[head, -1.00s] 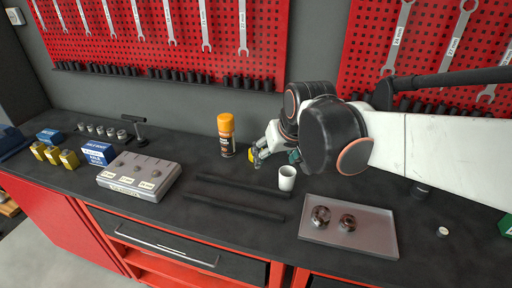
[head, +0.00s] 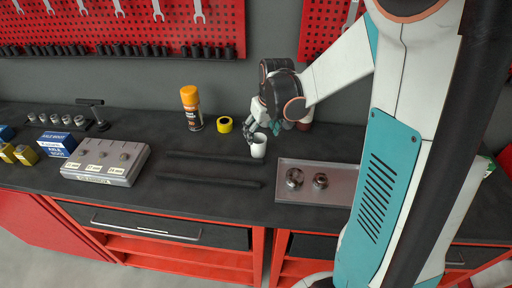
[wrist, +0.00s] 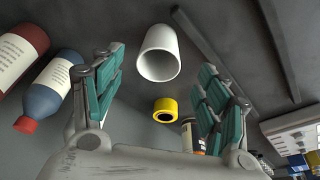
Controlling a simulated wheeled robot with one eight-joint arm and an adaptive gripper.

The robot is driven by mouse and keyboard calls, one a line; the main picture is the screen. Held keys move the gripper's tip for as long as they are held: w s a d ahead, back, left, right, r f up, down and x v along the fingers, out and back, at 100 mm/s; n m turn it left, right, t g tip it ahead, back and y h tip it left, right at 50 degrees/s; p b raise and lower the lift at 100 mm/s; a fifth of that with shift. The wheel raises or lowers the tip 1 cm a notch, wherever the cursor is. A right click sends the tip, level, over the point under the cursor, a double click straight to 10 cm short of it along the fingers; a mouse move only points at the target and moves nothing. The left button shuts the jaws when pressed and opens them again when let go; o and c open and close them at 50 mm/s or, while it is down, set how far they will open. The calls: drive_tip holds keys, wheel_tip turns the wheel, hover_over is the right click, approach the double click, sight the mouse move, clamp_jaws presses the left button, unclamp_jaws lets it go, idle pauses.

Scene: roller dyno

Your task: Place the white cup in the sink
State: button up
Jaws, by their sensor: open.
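The white cup (head: 259,146) stands upright on the dark bench top, right of two dark bars. My gripper (head: 262,127) is close behind it in the head view, and the two overlap there. In the wrist view the cup (wrist: 158,54) appears ahead, its open mouth facing the camera. It lies across the gap between the teal fingers of my open gripper (wrist: 160,64). I cannot tell whether a finger touches it. I see no clear sink; a shallow metal tray (head: 338,194) with two round metal parts lies right of the cup.
A yellow tape roll (head: 224,125) and an orange-capped can (head: 191,109) stand left of my gripper. The dark bars (head: 210,183) lie left of the cup. A grey box (head: 106,161) is farther left. Red and blue bottles (wrist: 48,84) show in the wrist view.

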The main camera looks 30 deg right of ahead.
sight(258, 142)
drive_tip(key=shift+w+b+x, duration=0.1)
drive_tip(key=shift+b+x, duration=0.6)
drive_tip(key=shift+x, duration=1.25)
drive_tip(key=shift+w+b+x, duration=0.15)
drive_tip(key=shift+b+x, duration=0.5)
drive_tip(key=shift+x, duration=1.35)
drive_tip(key=shift+r, duration=0.1)
drive_tip(key=c, duration=1.1)
drive_tip(key=shift+r, duration=0.1)
